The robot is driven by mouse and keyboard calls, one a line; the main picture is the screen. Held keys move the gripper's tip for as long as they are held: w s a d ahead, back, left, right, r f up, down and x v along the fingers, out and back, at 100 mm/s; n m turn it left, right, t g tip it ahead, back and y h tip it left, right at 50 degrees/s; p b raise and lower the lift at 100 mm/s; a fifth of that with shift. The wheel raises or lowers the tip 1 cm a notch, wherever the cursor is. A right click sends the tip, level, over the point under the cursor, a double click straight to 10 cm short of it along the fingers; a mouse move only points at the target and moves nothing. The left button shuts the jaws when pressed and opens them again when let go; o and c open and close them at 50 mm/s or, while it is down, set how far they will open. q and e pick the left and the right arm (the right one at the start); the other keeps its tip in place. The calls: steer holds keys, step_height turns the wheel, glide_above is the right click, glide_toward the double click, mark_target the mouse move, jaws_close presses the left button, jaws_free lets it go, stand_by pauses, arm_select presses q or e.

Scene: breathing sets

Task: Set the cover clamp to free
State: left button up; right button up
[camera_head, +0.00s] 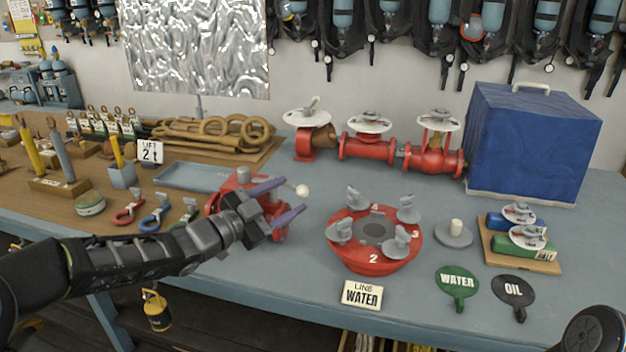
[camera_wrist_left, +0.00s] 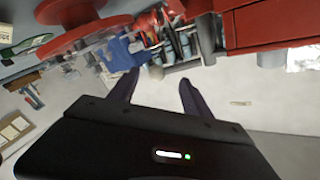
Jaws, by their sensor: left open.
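A red round device (camera_head: 243,183) stands on the bench, partly hidden behind my left gripper.
A red four-lever base (camera_head: 373,262) and a "LINE WATER" card (camera_head: 362,295) stand to the right. Red valves (camera_head: 367,150) and a blue covered box (camera_head: 533,143) are behind. A blue tray (camera_head: 190,176) lies behind the arm. Green (camera_head: 457,281) and black (camera_head: 513,290) tags lie front right.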

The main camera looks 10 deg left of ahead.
arm_select(q)
steer(key=x, duration=0.7)
steer(key=shift+w+d+p, duration=0.2)
steer(key=shift+w+p, duration=0.05)
steer(key=shift+p, duration=0.2)
steer(key=shift+r, duration=0.1)
steer(key=shift+c, duration=0.3)
steer(key=c, duration=1.2)
steer(key=shift+f, duration=0.2)
